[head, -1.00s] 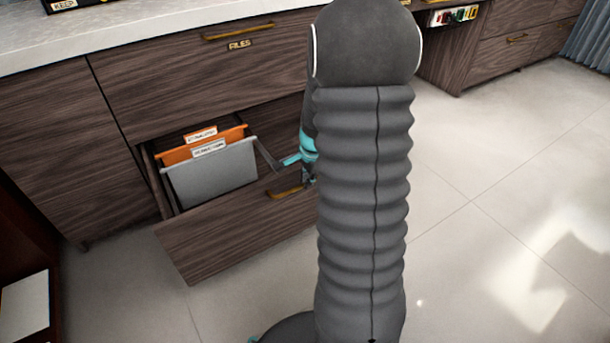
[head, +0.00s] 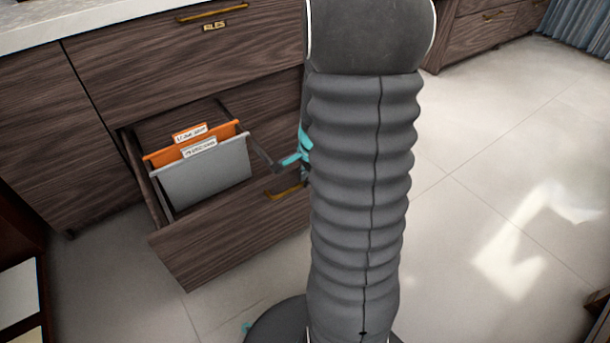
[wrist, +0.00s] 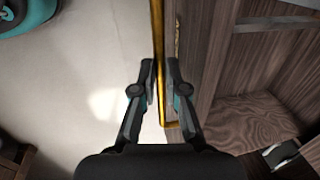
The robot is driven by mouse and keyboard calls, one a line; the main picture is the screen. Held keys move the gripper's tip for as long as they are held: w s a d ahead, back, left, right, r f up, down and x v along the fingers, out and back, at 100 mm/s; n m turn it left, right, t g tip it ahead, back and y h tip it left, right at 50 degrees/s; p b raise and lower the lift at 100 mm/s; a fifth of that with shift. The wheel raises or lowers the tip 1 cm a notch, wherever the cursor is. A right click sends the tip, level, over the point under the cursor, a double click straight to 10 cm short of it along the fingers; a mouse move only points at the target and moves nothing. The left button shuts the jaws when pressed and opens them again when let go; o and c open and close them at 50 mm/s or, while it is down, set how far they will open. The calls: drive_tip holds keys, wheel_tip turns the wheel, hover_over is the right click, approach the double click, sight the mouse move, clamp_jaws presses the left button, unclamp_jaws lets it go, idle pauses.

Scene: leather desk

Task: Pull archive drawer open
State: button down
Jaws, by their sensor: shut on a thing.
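The archive drawer (head: 225,245) is a dark wood-grain lower drawer, standing well out from the cabinet. Its brass handle (head: 285,191) shows partly in the head view, the rest hidden behind my arm. In the wrist view the brass handle (wrist: 158,35) runs lengthwise between the fingers of my gripper (wrist: 159,85), which is shut on it. In the head view only a teal and dark part of the gripper shows beside my arm. Inside the drawer hang a grey folder (head: 205,178) and an orange folder (head: 160,158) with white labels.
An upper drawer (head: 180,60) with a brass handle and a FILES plate is shut above. A pale countertop (head: 60,25) tops the cabinet. Tiled floor (head: 500,170) is open to the right. A dark reddish unit (head: 15,225) stands at the left edge.

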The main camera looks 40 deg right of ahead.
drive_tip(key=c, duration=1.2)
unclamp_jaws()
wheel_tip(320, 180, up, 12)
drive_tip(key=s, duration=0.2)
drive_tip(key=shift+s+f, duration=0.15)
drive_tip(key=shift+s, duration=0.05)
